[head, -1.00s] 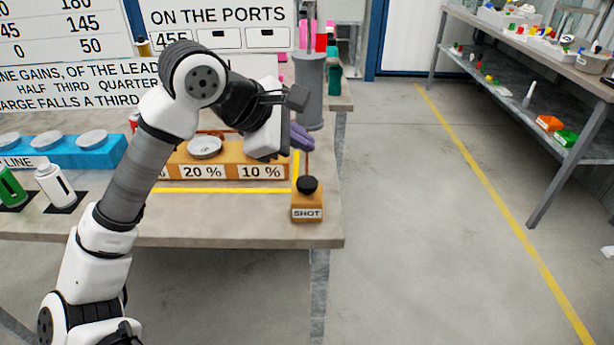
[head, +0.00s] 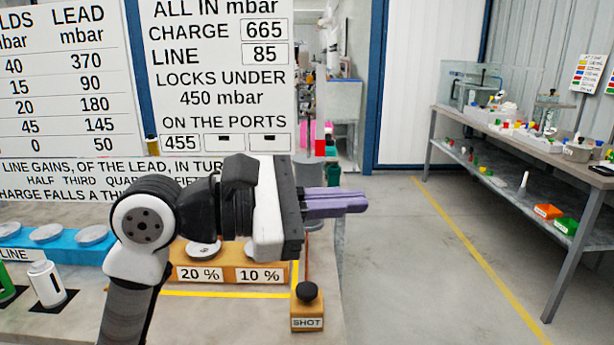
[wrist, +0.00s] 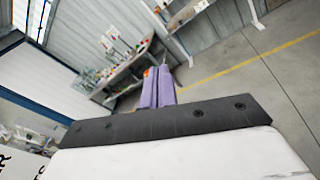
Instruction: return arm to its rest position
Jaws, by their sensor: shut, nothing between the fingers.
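My gripper (head: 362,203) is in the middle of the head view, raised above the right end of the workbench and pointing to the right. Its two purple fingers lie together with nothing between them. The fingers also show in the wrist view (wrist: 158,88), side by side, with open floor and a far bench beyond them. My arm bends up from the lower left and hides part of the board and of the orange block behind it.
The orange block (head: 221,273) reads 20 % and 10 %. The SHOT button (head: 307,293) stands at the bench corner. A blue block (head: 62,248), a white bottle (head: 46,284) and a grey cylinder (head: 308,170) are nearby. A cluttered bench (head: 530,143) stands at right, with clear floor between.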

